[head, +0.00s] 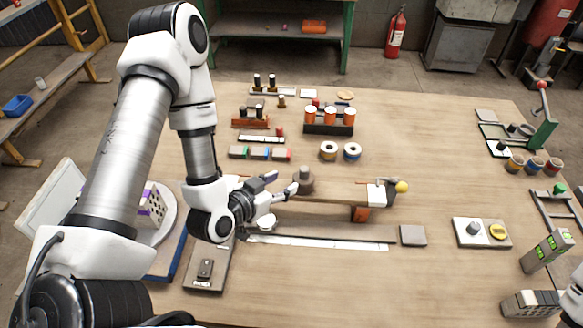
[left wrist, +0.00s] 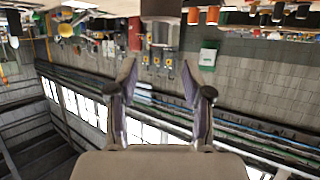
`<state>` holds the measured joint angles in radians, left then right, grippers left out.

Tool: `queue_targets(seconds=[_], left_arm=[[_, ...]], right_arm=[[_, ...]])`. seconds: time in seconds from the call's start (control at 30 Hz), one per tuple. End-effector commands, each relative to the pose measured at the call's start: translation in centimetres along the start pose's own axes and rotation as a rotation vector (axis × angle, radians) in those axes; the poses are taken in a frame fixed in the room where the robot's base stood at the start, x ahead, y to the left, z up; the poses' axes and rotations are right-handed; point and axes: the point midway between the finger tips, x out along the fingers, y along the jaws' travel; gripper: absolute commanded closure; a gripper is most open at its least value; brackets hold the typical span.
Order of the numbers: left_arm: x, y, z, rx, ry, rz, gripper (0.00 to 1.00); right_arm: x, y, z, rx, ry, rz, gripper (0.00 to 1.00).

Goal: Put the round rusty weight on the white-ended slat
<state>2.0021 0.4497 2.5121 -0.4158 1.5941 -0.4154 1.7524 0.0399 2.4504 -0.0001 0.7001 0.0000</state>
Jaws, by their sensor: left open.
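The round rusty weight (head: 304,184), a dark brown disc with a small knob, is at the left end of the slat (head: 335,192); I cannot tell whether it rests on it. The slat runs right to a white end (head: 376,194) with a black part beside it. An orange-brown block (head: 360,214) shows under the slat. My left gripper (head: 284,184) is open, its fingers pointing at the weight from the left. In the left wrist view the open fingers (left wrist: 162,90) have nothing between them; a dark round thing, likely the weight (left wrist: 162,9), is cut off at the top.
A yellow ball (head: 402,187) is by the slat's white end. A long board with a white strip (head: 320,242) lies in front, with a grey square plate (head: 413,236) to its right. Table between slat and right-hand items is clear.

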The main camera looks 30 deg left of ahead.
Motion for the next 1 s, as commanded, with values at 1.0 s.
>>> queue_targets(seconds=[1.0], left_arm=[[-12.8, 5.9, 22.4, -0.157, -1.186, -0.098, 0.5]], right_arm=[[-2.8, 0.0, 0.1, 0.0, -0.002, 0.0, 1.0]])
